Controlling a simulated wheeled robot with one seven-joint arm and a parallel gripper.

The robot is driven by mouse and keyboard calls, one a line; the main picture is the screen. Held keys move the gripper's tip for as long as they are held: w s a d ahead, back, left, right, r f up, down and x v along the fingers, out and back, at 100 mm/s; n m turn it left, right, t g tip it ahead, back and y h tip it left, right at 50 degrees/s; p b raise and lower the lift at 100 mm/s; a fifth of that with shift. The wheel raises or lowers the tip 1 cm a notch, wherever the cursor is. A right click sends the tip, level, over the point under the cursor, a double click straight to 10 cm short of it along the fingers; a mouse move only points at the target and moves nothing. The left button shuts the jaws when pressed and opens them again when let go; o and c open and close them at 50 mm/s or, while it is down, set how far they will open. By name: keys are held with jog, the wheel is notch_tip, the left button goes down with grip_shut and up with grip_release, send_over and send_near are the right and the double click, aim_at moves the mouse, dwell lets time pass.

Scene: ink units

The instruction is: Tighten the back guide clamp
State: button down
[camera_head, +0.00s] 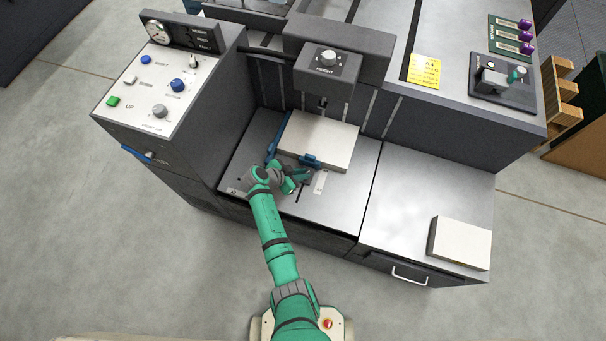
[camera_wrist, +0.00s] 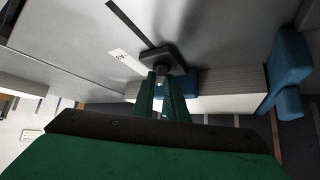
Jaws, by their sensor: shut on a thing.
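The knob sits by a slot in the bed. The small blue back guide (camera_head: 311,161) is at the near edge of the white paper stack (camera_head: 327,140); part of it shows behind the fingers in the wrist view (camera_wrist: 208,103). Whether guide and stack touch is unclear. The fingertips and knob are hard to make out in the head view.
A long blue side guide (camera_head: 278,137) runs along the stack's left edge. A control panel (camera_head: 160,88) with knobs stands left. A dark head with a dial (camera_head: 328,60) overhangs the stack. Another white stack (camera_head: 461,243) lies on the right side table (camera_head: 415,190).

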jog(key=shift+w+a+m+g+h, duration=0.15)
jog(key=shift+m+g+h, duration=0.15)
jog(key=shift+m+g, duration=0.3)
jog(key=shift+f, duration=0.1)
jog(key=shift+a+m, duration=0.1)
jog(key=shift+m, duration=0.2)
jog(key=c, duration=1.8)
grip_release()
jog(key=shift+o, duration=0.2)
jog(key=shift+s+a+r, duration=0.2)
jog(key=shift+r, duration=0.2)
jog(key=v, duration=1)
